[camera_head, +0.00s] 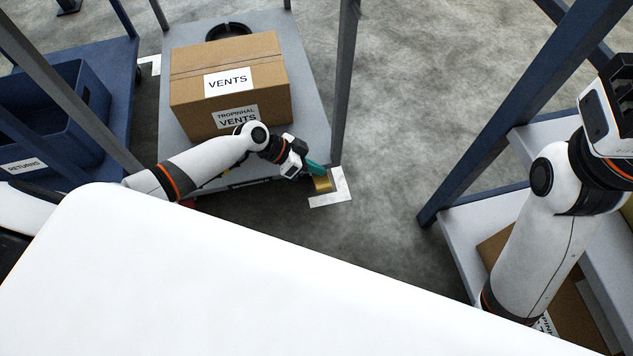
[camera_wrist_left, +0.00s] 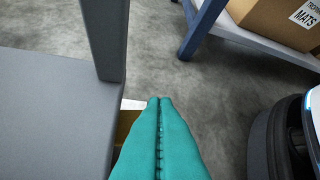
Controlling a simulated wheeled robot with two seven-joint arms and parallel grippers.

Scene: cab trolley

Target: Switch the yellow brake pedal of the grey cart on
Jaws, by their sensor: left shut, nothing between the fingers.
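The grey cart (camera_head: 312,115) stands at the upper middle of the head view, and its deck (camera_wrist_left: 45,115) fills the left of the left wrist view. The yellow brake pedal (camera_head: 322,183) sits low at the cart's near right corner, by the post; a sliver of it (camera_wrist_left: 124,124) shows in the left wrist view. My left gripper (camera_head: 317,168) has its teal fingers shut with nothing between them. The fingertips are right at the pedal and partly cover it; I cannot tell whether they touch. My right arm is at the right, with its fingers out of view.
A cardboard box marked VENTS (camera_head: 190,92) stands on the cart. A blue cart with a blue crate (camera_head: 85,150) is at the left. A blue-framed shelf trolley (camera_head: 468,130) is at the right. Open floor (camera_head: 400,100) lies between. White floor marking (camera_head: 342,190) borders the pedal.

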